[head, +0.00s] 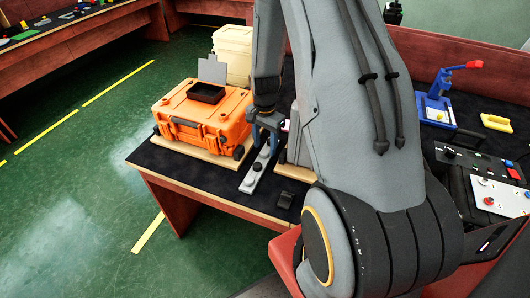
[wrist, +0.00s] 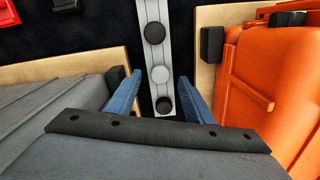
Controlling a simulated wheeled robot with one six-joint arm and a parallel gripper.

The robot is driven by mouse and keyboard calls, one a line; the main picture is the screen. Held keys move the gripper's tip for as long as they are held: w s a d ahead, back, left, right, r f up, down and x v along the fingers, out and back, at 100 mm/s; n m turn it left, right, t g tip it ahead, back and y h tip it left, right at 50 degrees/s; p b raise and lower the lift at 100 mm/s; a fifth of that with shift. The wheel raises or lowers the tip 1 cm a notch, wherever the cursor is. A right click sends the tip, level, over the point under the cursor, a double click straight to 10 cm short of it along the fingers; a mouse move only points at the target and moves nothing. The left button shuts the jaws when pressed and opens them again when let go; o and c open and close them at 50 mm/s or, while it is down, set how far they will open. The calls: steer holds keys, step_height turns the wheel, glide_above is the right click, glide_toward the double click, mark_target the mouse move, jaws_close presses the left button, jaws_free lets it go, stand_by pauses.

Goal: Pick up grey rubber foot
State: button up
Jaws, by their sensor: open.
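A light grey strip (head: 254,178) lies on the dark table top, and it also runs down the wrist view (wrist: 143,8). It bears round feet in a row. The grey rubber foot (wrist: 160,74) is the pale disc between a black foot (wrist: 154,33) and another black foot (wrist: 164,105) nearer my wrist. My gripper (wrist: 160,80) is open, with its blue fingers on either side of the strip, and the grey foot shows between the fingertips. In the head view my gripper (head: 266,122) is over the strip's far end; the grey foot is hard to make out there.
An orange case (head: 205,130) on a wooden board stands close beside the strip, with a black tray (head: 206,93) on top. A grey case (wrist: 50,115) on another board is on the other side. A small black block (head: 285,200) lies near the table's front edge.

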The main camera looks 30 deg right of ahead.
steer(key=shift+f, duration=1.15)
steer(key=c, duration=1.1)
steer(key=shift+r, duration=0.2)
step_height(320, 180, up, 17)
steer(key=b, duration=0.4)
step_height(320, 180, up, 4)
steer(key=p, duration=0.3)
glide_above(265, 152)
steer(key=shift+r, duration=0.1)
steer(key=shift+a, duration=0.1)
